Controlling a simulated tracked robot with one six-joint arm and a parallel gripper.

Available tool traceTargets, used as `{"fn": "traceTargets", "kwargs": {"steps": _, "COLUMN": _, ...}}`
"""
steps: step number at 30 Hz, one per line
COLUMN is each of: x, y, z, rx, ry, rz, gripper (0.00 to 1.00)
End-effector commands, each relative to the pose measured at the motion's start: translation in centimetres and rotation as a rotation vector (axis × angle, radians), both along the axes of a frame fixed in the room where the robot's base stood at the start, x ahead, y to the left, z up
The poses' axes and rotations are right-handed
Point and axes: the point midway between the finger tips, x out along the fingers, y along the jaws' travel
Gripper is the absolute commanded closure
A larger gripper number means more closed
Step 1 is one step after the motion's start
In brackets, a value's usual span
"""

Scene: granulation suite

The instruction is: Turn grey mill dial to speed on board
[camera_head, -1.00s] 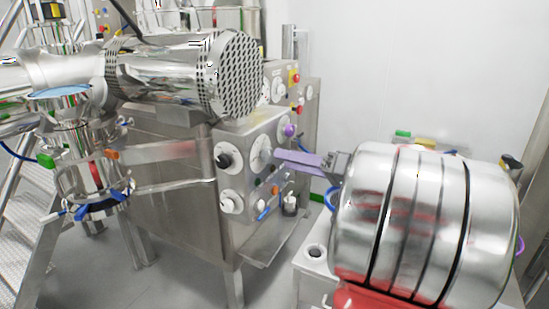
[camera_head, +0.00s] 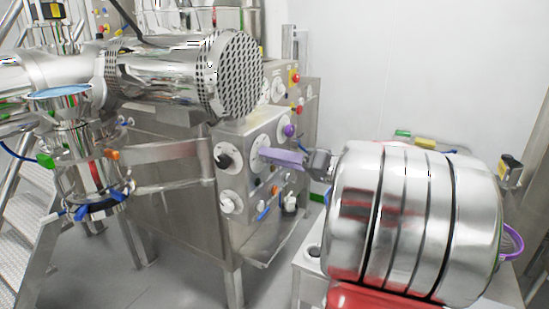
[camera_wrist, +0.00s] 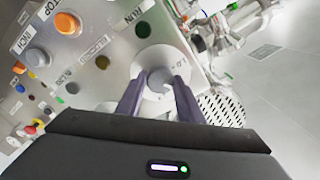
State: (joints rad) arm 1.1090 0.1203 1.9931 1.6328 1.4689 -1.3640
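My gripper (camera_head: 264,154) has purple fingers and points left at the control panel, in front of a white round dial plate (camera_head: 263,139). In the wrist view a grey dial knob (camera_wrist: 160,79) stands on a white plate with the faint mark "1.0". The fingertips of my gripper (camera_wrist: 159,82) are on either side of this knob, with a small gap seeming to show; contact is not clear. In the head view the fingers partly hide the knob. No board with a speed is readable in these frames.
In the wrist view there are an orange STOP button (camera_wrist: 67,23), an INCH button (camera_wrist: 38,57) and a dark RUN button (camera_wrist: 143,29). A perforated steel drum (camera_head: 236,75) overhangs the panel.

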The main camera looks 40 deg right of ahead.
Motion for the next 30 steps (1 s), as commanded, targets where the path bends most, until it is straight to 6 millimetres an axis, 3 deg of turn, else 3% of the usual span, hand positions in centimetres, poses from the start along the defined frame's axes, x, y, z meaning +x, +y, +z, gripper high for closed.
{"fn": "traceTargets", "kwargs": {"steps": 9, "x": 0.0, "y": -0.03, "z": -0.04, "rx": 0.0, "ry": 0.001, "rz": -0.001, "gripper": 0.9}}
{"fn": "traceTargets", "kwargs": {"steps": 30, "x": 0.01, "y": -0.1, "z": -0.13, "rx": 0.131, "ry": 0.049, "rz": -0.002, "gripper": 0.9}}
